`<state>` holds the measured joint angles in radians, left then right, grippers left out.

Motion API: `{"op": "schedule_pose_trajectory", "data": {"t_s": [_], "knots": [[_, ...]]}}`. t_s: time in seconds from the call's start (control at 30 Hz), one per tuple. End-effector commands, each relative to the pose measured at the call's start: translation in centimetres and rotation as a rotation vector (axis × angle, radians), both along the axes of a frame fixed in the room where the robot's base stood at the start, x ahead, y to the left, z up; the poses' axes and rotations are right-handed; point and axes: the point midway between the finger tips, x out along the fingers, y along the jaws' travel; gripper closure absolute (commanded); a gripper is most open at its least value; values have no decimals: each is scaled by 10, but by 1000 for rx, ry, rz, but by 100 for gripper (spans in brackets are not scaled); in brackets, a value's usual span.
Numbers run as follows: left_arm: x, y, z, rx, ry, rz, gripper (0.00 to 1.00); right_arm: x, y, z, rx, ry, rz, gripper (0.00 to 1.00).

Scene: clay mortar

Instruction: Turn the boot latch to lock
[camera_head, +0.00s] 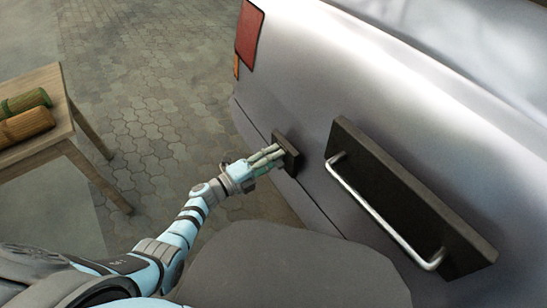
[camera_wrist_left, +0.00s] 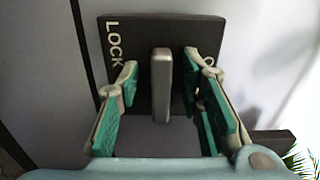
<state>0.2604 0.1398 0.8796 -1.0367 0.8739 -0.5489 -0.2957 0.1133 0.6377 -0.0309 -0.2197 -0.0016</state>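The boot latch is a dark square plate (camera_head: 290,152) on the grey car's rear. In the left wrist view the plate (camera_wrist_left: 145,30) carries the word LOCK at its left and a partly hidden word starting with O at its right. A grey upright bar, the latch knob (camera_wrist_left: 161,85), stands in the plate's middle. My left gripper (camera_head: 277,156) is at the plate. In the left wrist view its green-padded fingers (camera_wrist_left: 160,68) are open, one on each side of the knob, with gaps showing. My right gripper is in neither view.
A dark panel (camera_head: 375,185) with a long silver handle (camera_head: 380,215) is on the car (camera_head: 320,60) to the right of the latch. A wooden table (camera_head: 45,145) with green and orange rolls stands at the left. Paving between is clear.

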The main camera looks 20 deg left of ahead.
Motion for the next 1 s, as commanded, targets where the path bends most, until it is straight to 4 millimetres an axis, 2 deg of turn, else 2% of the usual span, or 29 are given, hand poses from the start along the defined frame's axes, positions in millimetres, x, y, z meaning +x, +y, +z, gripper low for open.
{"op": "schedule_pose_trajectory", "data": {"t_s": [0.17,0.27,0.5,0.67,0.8,1.0], "knots": [[-2,2,0,1,-1,0,67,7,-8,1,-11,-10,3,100],[-11,10,-1,4,0,1,67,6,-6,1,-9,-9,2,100],[-62,51,-1,3,2,-1,67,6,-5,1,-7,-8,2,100],[-86,71,-1,1,2,0,67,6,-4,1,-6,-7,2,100],[-93,77,0,0,0,0,67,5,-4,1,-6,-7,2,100],[-93,77,0,-1,-1,0,67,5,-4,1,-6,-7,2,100]]}}
